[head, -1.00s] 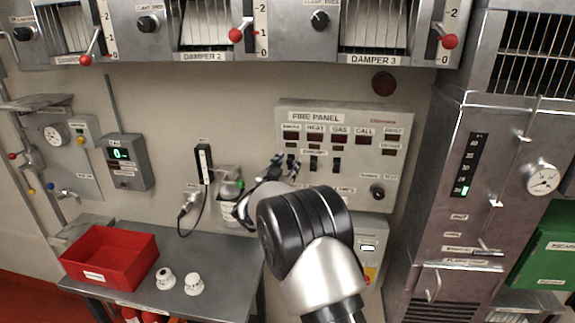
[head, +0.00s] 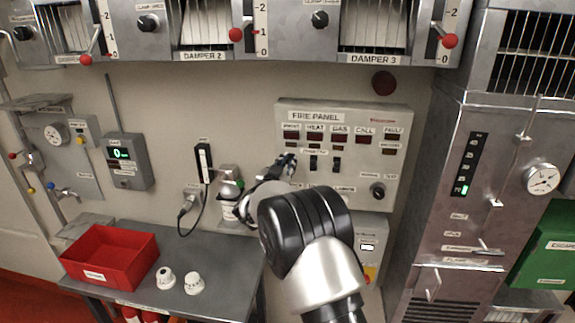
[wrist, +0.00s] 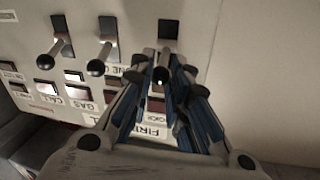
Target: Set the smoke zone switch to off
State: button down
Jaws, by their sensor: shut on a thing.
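The fire panel (head: 295,195) hangs on the wall, with a row of zone indicators above a row of small lever switches. My gripper (head: 285,163) is at the panel's left part, under the smoke label, and covers the smoke switch in the head view. In the wrist view my gripper (wrist: 162,75) is shut on the smoke zone switch lever (wrist: 165,58), its fingertips on either side of it. The heat switch (wrist: 108,50) and the gas switch (wrist: 63,45) stand beside it, untouched. The smoke switch's position label cannot be read.
A round knob (head: 378,190) sits at the panel's lower right. A grey bench (head: 225,262) with a red bin (head: 110,262) is below left. Damper levers hang above. A steel cabinet (head: 420,250) stands on the right.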

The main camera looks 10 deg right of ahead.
jog(key=shift+f+b, duration=0.15)
jog(key=shift+b, duration=0.15)
jog(key=shift+w+d+f+m+t+h+b, duration=0.1)
jog(key=shift+f+m+t+h+b, duration=0.75)
jog(key=shift+b, duration=3.1)
jog(key=shift+w+a+f+m+t+h+b, duration=0.1)
jog(key=shift+f+m+t+h+b, duration=0.7)
jog(key=shift+b, duration=3.1)
jog(key=shift+w+d+f+m+t+h+b, duration=0.2)
jog(key=shift+f+t+h+b, duration=1.2)
jog(key=shift+b, duration=2.55)
jog(key=shift+s+a+r+t+h, duration=0.15)
jog(key=shift+r+t+h, duration=0.2)
jog(key=shift+h, duration=0.4)
jog(key=c, duration=1.5)
grip_release()
